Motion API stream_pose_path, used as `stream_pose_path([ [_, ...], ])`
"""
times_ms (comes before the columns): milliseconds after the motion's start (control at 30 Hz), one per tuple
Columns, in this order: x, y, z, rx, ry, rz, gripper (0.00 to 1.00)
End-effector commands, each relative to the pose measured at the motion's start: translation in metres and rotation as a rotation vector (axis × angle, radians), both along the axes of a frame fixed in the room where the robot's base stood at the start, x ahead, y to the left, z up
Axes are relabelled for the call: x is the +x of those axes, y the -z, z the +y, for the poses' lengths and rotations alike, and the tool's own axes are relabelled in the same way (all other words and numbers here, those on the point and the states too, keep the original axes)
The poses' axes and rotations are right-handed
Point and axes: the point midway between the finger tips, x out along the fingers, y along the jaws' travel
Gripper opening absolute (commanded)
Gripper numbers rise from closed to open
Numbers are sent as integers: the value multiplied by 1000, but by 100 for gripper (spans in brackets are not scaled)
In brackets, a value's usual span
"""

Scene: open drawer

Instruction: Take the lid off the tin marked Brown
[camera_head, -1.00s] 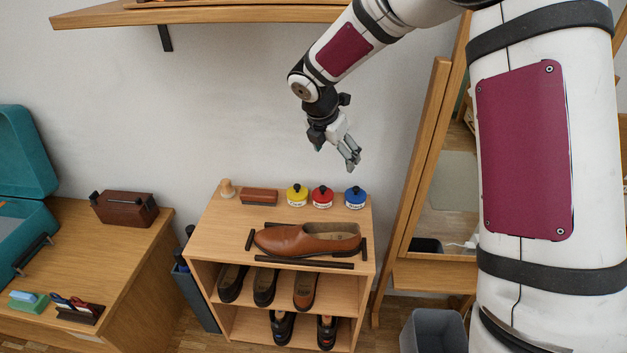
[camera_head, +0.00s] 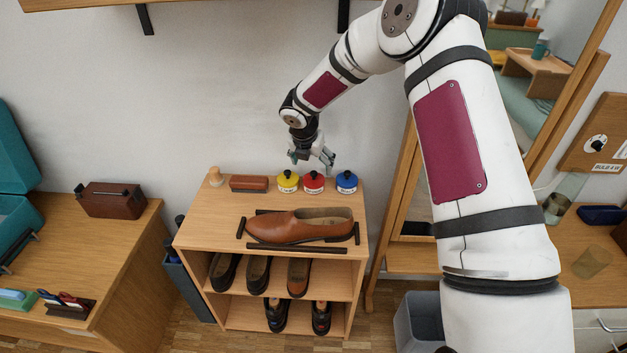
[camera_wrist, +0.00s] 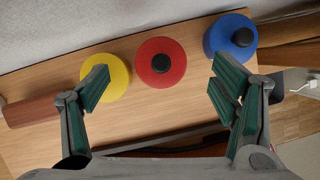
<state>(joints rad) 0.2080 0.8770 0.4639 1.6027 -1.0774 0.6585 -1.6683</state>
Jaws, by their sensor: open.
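Three round tins with lids and black knobs stand in a row at the back of the shoe rack top: a yellow tin (camera_head: 288,182), a red tin (camera_head: 313,183) and a blue tin (camera_head: 347,182). Each has a pale label, too small to read, so I cannot tell which is marked Brown. My gripper (camera_head: 312,162) is open and empty above the row, nearest the red and yellow tins. In the wrist view, the red lid (camera_wrist: 161,62) lies between and beyond my fingers; the left finger overlaps the yellow lid (camera_wrist: 106,78), and the blue lid (camera_wrist: 231,38) is beyond the right finger.
A brown shoe (camera_head: 300,227) lies in front between dark bars. The wall is close behind; a mirror frame (camera_head: 392,200) stands right of the rack.

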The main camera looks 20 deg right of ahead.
Motion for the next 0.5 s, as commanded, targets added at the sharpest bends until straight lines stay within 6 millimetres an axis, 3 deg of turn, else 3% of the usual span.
stream_pose_path([
  [500, 13, 50, -10, -1, 1, -1, 79],
])
